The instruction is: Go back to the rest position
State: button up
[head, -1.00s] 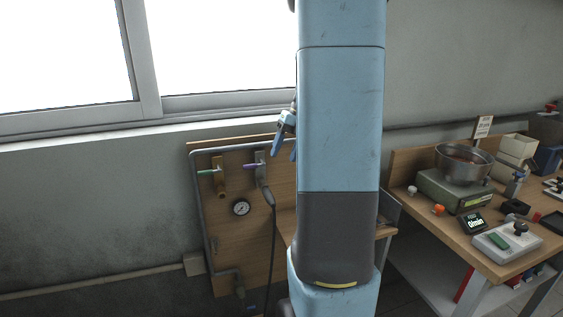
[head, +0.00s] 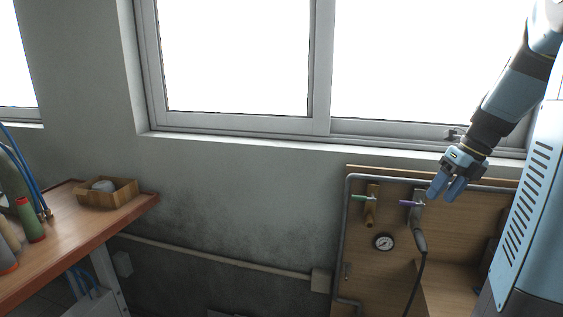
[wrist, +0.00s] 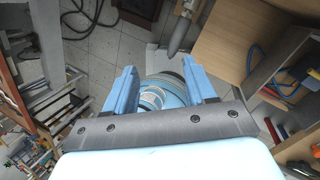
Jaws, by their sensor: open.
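My gripper (head: 447,187) hangs at the right of the head view, fingers pointing down and to the left. Its two blue fingers are apart with nothing between them. It appears in front of the wooden panel (head: 395,262), near the purple-handled valve (head: 411,204); how far it stands from the panel I cannot tell. In the wrist view my gripper (wrist: 160,88) is also open and empty, with part of my own blue body showing below it between the fingers.
A green-handled valve (head: 368,203) and a gauge (head: 384,242) are on the panel. A dark hose (head: 421,270) hangs below the purple valve. A workbench (head: 85,240) with a wooden box (head: 106,193) stands at left. A window (head: 237,60) fills the back.

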jog(key=s+a+r+n+t+h, duration=0.2)
jog(key=s+a+n, duration=0.6)
jog(key=n, duration=0.8)
jog(key=s+a+r+n+t+h, duration=0.1)
jog(key=s+a+n, duration=0.7)
jog(key=n, duration=0.9)
jog(key=shift+s+a+r+n+t+h, duration=0.35)
jog(key=shift+a+r+t, duration=0.25)
jog(key=shift+a, duration=0.25)
